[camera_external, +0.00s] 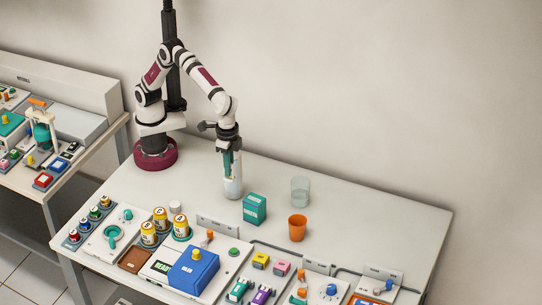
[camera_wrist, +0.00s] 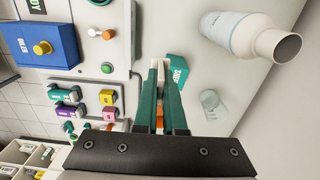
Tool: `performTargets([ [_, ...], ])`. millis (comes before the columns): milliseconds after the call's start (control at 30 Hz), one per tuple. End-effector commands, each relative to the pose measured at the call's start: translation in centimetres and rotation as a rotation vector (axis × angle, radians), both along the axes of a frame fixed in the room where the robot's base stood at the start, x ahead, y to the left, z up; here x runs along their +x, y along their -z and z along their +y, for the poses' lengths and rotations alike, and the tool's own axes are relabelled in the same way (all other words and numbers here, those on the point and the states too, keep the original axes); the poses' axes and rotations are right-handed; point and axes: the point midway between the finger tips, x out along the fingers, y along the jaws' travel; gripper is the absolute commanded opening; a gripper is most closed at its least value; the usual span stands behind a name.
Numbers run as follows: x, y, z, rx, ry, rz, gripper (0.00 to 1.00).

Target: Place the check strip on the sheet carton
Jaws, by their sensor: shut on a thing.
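The sheet carton (camera_external: 255,209) is a small teal box standing on the table, to the right of and nearer the camera than my gripper. In the wrist view the carton (camera_wrist: 178,69) shows just beyond the fingertips, partly covered by a finger. My gripper (camera_external: 231,172) points down with its teal fingers close together. In the wrist view my gripper (camera_wrist: 160,72) is shut on a narrow pale piece, which I take for the check strip (camera_wrist: 161,68); the fingers hide most of it. The gripper is apart from the carton.
A white bottle (camera_wrist: 235,35) stands close by my gripper; it also shows in the external view (camera_external: 233,188). A clear glass (camera_external: 300,191) and an orange cup (camera_external: 298,228) stand right of the carton. Devices and yellow cans (camera_external: 161,219) crowd the front. The back table is clear.

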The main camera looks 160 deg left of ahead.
Motion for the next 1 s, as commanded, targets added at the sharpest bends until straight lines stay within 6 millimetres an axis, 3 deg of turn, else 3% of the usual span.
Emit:
performTargets([
  [100,0.9,-1.5,-3.2,0.003,0.014,-0.001,0.0],
  [200,1.1,-1.5,-3.5,0.002,0.013,0.001,0.0],
  [267,1.1,-0.8,-2.4,0.001,0.01,0.003,0.0],
  [500,1.3,3.6,4.9,0.001,0.009,0.003,0.0],
  [600,1.4,4.6,6.7,0.002,0.012,0.001,0.0],
  [867,1.4,8.6,7.5,0.002,0.013,0.001,0.0],
  [1000,1.4,9.1,7.5,0.002,0.013,-0.002,0.0],
])
